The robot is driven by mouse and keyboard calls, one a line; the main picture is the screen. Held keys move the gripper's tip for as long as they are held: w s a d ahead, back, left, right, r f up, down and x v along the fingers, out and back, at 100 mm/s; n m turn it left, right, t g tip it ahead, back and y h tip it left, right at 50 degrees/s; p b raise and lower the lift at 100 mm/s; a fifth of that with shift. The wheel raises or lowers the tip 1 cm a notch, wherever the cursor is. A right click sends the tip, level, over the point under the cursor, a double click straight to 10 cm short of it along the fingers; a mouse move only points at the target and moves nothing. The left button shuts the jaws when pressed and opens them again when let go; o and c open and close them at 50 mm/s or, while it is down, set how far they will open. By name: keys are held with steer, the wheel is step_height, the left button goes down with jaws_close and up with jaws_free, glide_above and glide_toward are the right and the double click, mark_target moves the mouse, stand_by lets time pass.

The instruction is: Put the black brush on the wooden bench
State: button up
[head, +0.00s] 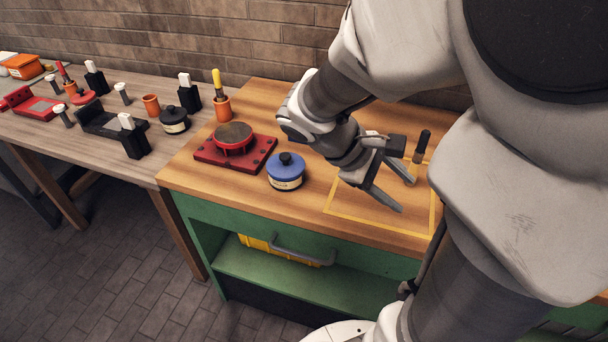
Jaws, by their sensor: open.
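The black brush (422,144) is at the right of the wooden bench (275,95), by the upper right part of a thin yellow outline on the bench top. Its black handle points up in the picture, and a paler part shows below it. Its lower end is partly hidden by my gripper, and I cannot tell whether it lies flat or leans. My gripper (406,194) is open and empty over the yellow outline, just below and left of the brush. One finger comes close to the brush's lower end; I cannot tell whether they touch.
A blue lidded pot (286,173) and a red plate with a round disc (234,150) stand left of my gripper. An orange cup (222,109) holds a yellow-handled tool. A grey-brown table (150,84) at left carries several tools and pots. A brick wall stands behind.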

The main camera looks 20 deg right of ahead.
steer(key=a+r+m+t+y, duration=0.3)
steer(key=a+t+y, duration=0.1)
steer(key=a, duration=0.4)
steer(key=s+a+r+m+t+y, duration=0.1)
steer(key=a+r+t+y, duration=0.3)
steer(key=a, duration=0.4)
steer(key=shift+s+a+m, duration=0.2)
steer(key=shift+s+m, duration=0.05)
steer(key=shift+m, duration=0.65)
steer(key=shift+r, duration=0.1)
